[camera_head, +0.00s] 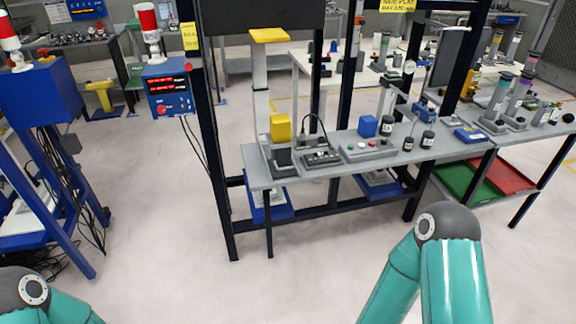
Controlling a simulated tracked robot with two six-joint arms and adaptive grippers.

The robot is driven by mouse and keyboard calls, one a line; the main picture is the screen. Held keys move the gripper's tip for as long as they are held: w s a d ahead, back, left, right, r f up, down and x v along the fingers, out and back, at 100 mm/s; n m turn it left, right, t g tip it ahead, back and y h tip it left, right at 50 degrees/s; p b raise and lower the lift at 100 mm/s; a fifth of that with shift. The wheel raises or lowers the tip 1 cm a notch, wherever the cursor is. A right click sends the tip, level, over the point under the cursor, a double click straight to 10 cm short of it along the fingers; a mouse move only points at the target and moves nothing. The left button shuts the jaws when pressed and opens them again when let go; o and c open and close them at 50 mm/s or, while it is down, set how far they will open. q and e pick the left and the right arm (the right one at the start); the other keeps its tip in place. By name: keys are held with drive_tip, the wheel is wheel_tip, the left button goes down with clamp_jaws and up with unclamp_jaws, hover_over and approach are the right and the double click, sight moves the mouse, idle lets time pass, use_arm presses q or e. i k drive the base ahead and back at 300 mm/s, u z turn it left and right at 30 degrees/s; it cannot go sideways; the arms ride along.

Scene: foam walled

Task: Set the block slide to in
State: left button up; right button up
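I cannot tell for sure which part is the block slide. A yellow block (280,127) stands upright at the left end of the grey workbench (257,181), by a dark grey fixture (281,160). A blue block (368,126) sits farther right on the same bench. A yellow sign at the top right carries lettering too small to read surely. Teal links of my two arms show at the bottom left and bottom right, well in front of the bench. Neither gripper is in view.
A dark frame post (213,150) rises at the bench's left end. A blue control box (168,92) with red displays hangs left of it. Small black jars (408,144) stand on the bench. Red (503,174) and green trays lie below at right. The floor in front is clear.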

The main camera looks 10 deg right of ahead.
sight(282, 164)
drive_tip(key=i, duration=0.9)
drive_tip(key=u, duration=0.05)
